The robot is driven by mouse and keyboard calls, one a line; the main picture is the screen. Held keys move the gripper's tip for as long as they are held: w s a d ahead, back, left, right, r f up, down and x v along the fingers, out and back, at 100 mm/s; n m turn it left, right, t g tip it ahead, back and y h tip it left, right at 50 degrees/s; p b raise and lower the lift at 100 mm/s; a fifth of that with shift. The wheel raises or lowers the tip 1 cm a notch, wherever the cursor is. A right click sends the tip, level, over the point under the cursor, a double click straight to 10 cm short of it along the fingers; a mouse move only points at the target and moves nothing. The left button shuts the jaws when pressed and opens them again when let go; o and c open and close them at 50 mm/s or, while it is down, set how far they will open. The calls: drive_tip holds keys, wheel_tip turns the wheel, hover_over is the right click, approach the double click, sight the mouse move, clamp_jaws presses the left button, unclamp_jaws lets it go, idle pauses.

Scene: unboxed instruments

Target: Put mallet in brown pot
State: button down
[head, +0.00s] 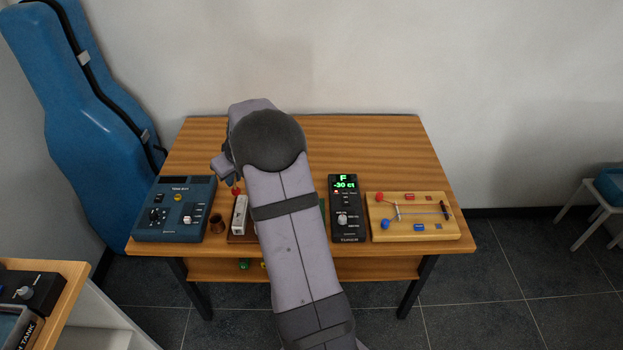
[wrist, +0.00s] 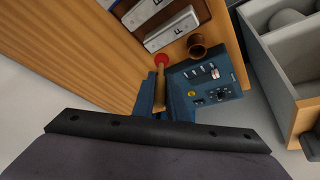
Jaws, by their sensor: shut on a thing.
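The mallet has a red head (wrist: 161,60) and a pale wooden handle. My gripper (wrist: 160,92) is shut on the handle, with the red head sticking out beyond the fingertips. In the head view the mallet's red head (head: 236,190) shows just left of my arm, below the visible part of my gripper (head: 223,168). The brown pot (head: 217,223) stands upright near the table's front edge, between the blue device and the chime bars. In the wrist view the brown pot (wrist: 197,46) is up and right of the mallet head, apart from it. My arm hides part of the handle.
A blue device (head: 176,209) with knobs stands left of the pot. Metal chime bars (head: 240,215) are close on its right, partly behind my arm. The back of the table (head: 360,145) is clear.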

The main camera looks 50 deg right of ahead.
drive_tip(key=shift+w+a+r+p, duration=0.1)
drive_tip(key=shift+a+r+p, duration=0.25)
drive_tip(key=shift+a+r, duration=0.05)
drive_tip(key=w+a+r+g+p, duration=0.1)
drive_tip(key=w+a+g+p, duration=0.1)
drive_tip(key=a+p, duration=0.5)
drive_tip(key=shift+w+y+p, duration=0.3)
drive_tip(key=shift+w+p, duration=0.25)
drive_tip(key=shift+p, duration=0.1)
drive_tip(key=shift+d, duration=0.1)
drive_tip(key=shift+f+b, duration=3.6)
drive_tip(key=shift+f, duration=1.8)
drive_tip(key=shift+f+b, duration=0.35)
drive_tip(key=shift+f, duration=0.1)
drive_tip(key=c, duration=1.7)
unclamp_jaws()
